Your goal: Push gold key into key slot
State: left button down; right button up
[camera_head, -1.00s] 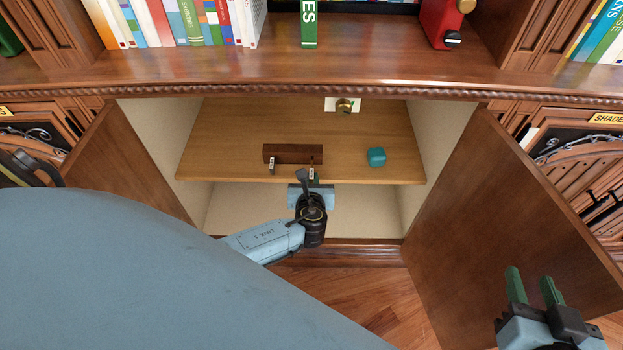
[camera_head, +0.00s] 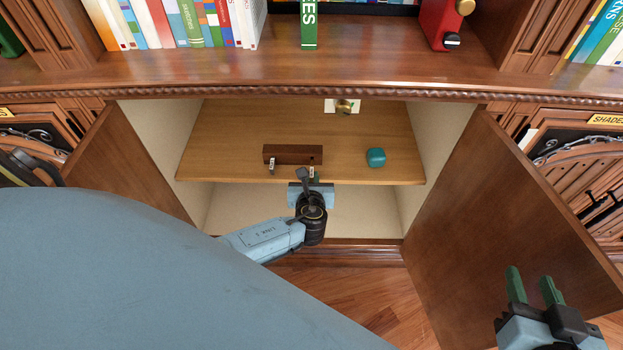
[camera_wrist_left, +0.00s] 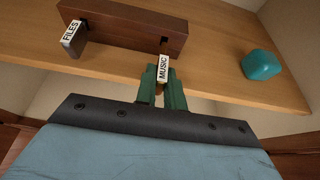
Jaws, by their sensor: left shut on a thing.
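My left gripper (camera_head: 311,178) is shut on a key with a white MUSIC tag (camera_wrist_left: 163,68), just in front of the shelf's front edge. A bit of gold (camera_wrist_left: 158,89) shows between its green fingers in the left wrist view; the rest of the key is hidden. A dark wooden block (camera_head: 290,153) stands on the shelf, with a dark hole (camera_wrist_left: 164,41) in its front right, just beyond the MUSIC tag. A second key tag reading FILES (camera_wrist_left: 71,34) sticks out from the block's left. My right gripper (camera_head: 533,288) is open and empty at the lower right.
A teal rounded cube (camera_head: 376,157) sits right of the block on the shelf (camera_head: 225,150). A gold knob (camera_head: 344,107) on a white plate is at the back; whether it has a slot is unclear. Open cabinet doors (camera_head: 130,165) flank the shelf, and cabinet walls bound it.

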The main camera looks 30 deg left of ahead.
aim_at(311, 175)
pick_arm(q)
jog(key=shift+w+a, duration=0.45)
jog(key=shift+w, duration=0.25)
jog(key=shift+w+a, duration=0.4)
jog(key=shift+w, duration=0.25)
pick_arm(e)
jog(key=shift+f, duration=0.2)
pick_arm(q)
jog(key=c, duration=1.4)
grip_release()
